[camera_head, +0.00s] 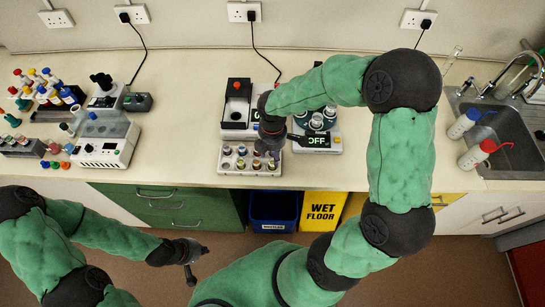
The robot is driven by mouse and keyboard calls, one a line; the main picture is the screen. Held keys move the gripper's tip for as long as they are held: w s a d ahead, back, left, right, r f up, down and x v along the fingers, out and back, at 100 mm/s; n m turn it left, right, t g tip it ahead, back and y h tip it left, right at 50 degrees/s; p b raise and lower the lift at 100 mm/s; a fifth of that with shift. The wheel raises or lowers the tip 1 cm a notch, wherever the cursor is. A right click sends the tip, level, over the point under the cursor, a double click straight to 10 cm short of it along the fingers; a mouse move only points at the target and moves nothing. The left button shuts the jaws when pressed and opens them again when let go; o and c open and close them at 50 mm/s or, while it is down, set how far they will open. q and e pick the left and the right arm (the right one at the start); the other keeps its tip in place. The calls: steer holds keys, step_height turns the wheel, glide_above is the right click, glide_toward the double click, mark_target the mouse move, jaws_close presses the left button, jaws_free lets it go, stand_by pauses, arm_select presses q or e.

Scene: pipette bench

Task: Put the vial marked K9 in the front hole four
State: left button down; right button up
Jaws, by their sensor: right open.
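A white vial rack (232,168) stands near the front edge of the bench, with several small coloured vials in its holes. The markings are too small to read, so I cannot tell which vial is K9. My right gripper (269,148) is open, pointing down over the right part of the rack. It hides some of the holes there, and I cannot tell whether it touches a vial. My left gripper (194,272) hangs in front of the bench, away from the rack; its fingers are too small and dark to judge.
A white device with a black top (238,103) stands behind the rack, and another device with an "OFF" display (334,142) stands to its right. Bottles (66,96) and instruments (110,143) crowd the left. The sink (500,120) is right. The counter between rack and left instruments is clear.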

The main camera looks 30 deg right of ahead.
arm_select(q)
steer(key=shift+r+p, duration=0.55)
steer(key=shift+r, duration=0.15)
arm_select(e)
step_height(320, 180, up, 8)
steer(key=shift+f, duration=0.2)
